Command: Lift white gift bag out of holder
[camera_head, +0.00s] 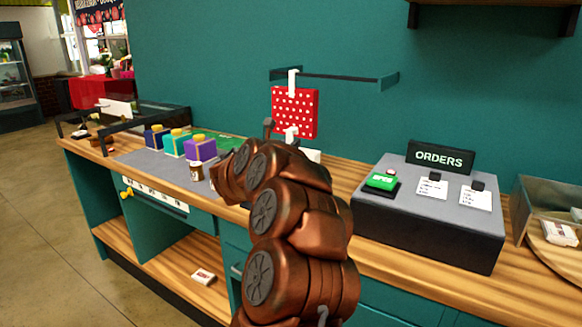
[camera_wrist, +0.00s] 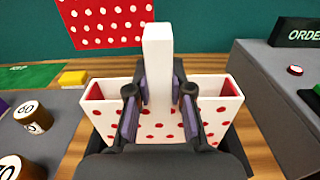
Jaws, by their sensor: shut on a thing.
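The white gift bag with red dots (camera_wrist: 105,117) stands upright in the wrist view, with its open top showing a red inside. My gripper (camera_wrist: 160,88) is shut on its upright white handle (camera_wrist: 157,50), one finger on each side. In the head view my arm hides most of the bag, and only a white corner (camera_head: 312,155) shows. Dark surfaces show beside the bag's lower part in the wrist view and may be the holder. My gripper hides the bag's base, so I cannot tell whether it is still seated.
A red white-dotted bag (camera_head: 295,112) hangs from a wall rail (camera_head: 340,77) behind. A grey block with an ORDERS sign (camera_head: 441,157) stands to the right. Purple (camera_head: 200,149), teal and blue boxes and a brown jar (camera_head: 196,172) stand on the counter to the left.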

